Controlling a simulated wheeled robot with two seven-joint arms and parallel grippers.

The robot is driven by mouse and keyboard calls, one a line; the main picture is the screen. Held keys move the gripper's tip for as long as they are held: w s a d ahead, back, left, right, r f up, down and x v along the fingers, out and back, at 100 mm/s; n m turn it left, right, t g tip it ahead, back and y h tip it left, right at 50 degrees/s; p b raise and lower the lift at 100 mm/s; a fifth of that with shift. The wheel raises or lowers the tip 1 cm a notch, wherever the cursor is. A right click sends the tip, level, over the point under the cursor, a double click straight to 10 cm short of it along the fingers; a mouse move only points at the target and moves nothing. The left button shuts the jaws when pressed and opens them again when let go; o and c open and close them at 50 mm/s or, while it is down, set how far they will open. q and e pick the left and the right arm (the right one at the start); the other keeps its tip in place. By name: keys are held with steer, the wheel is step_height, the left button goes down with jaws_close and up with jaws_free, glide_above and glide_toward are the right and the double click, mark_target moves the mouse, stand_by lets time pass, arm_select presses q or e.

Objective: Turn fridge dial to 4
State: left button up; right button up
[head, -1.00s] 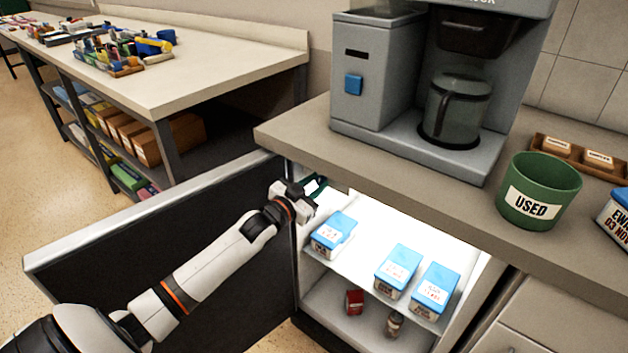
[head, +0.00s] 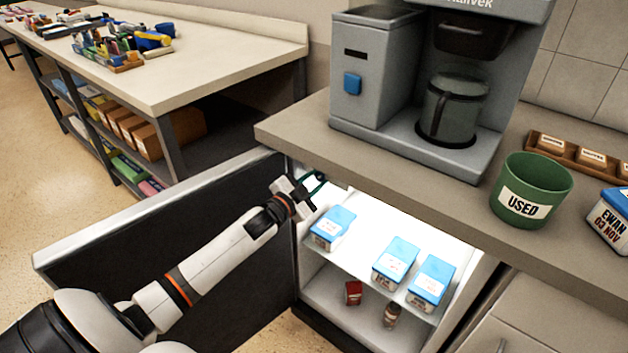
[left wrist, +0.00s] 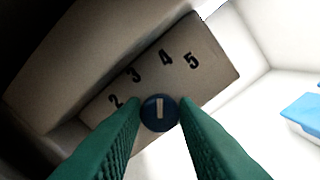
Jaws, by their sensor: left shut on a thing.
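The fridge dial (left wrist: 160,113) is a small blue disc with a white mark, set on a beige panel (left wrist: 205,80) printed with 2, 3, 4 and 5. The mark points up in the left wrist view, roughly toward the 4. My left gripper (left wrist: 160,116) has its green fingers on both sides of the dial, shut on it. In the head view the left gripper (head: 318,182) reaches into the upper left of the open fridge (head: 345,285), under the counter; the dial cannot be made out there. My right gripper is in neither view.
The open fridge door (head: 150,235) stands left, behind my left arm. Blue-lidded boxes (head: 396,257) stand on the fridge shelf, with a red item (head: 353,292) and a small jar (head: 391,315) below. The counter (head: 400,170) overhangs, bearing a coffee machine (head: 375,75) and green bin (head: 533,180).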

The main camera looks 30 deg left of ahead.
arm_select(q)
steer(key=o, duration=1)
steer(key=shift+c, duration=0.2)
steer(key=shift+s, duration=0.35)
steer(key=s+p, duration=0.1)
steer(key=s, duration=1)
steer(key=shift+s+a, duration=0.15)
steer(key=shift+a, duration=0.3)
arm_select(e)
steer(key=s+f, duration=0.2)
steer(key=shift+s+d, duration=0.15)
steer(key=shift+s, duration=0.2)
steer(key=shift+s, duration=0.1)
